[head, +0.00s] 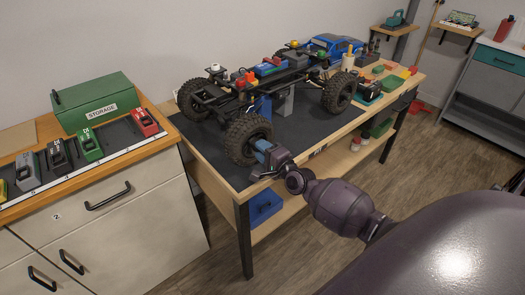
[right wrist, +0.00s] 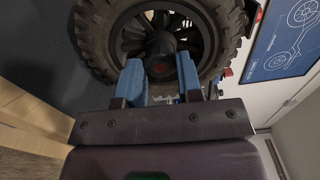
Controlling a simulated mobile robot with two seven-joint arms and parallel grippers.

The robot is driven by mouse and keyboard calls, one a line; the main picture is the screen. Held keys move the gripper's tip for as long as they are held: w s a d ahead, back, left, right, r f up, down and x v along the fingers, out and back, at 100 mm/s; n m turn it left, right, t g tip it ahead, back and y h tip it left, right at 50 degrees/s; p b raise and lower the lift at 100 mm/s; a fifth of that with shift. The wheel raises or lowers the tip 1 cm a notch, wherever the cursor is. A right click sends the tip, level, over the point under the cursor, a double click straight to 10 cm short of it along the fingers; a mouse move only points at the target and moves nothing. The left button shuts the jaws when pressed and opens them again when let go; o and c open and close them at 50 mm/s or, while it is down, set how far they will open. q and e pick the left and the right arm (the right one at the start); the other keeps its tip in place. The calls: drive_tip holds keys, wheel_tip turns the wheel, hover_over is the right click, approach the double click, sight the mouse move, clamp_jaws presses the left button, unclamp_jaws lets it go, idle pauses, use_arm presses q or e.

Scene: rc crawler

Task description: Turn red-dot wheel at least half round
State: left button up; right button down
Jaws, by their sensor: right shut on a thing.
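The crawler (head: 250,85) stands raised on a stand over the dark mat, its wheels with knobby black tyres. Its near wheel (head: 247,140) faces my right gripper (head: 262,147), which comes in from the right at the mat's front edge. In the right wrist view the wheel (right wrist: 100,35) fills the top, and the blue fingers of the right gripper (right wrist: 160,70) are shut on its dark hub (right wrist: 160,52), one on each side. A faint reddish spot shows on the hub between the fingers. My left gripper is not in view.
The dark mat (head: 205,150) covers the wooden workbench. A blue car body (head: 335,45) and small coloured parts lie at its far end. On the left, a cabinet holds a green storage box (head: 97,103) and several battery-like blocks. A blue bin (head: 263,205) sits under the bench.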

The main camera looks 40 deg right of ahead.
drive_tip(key=c, duration=0.8)
unclamp_jaws()
drive_tip(key=s, duration=0.7)
drive_tip(key=s+d, duration=0.1)
drive_tip(key=s, duration=0.2)
drive_tip(key=shift+s, duration=0.4)
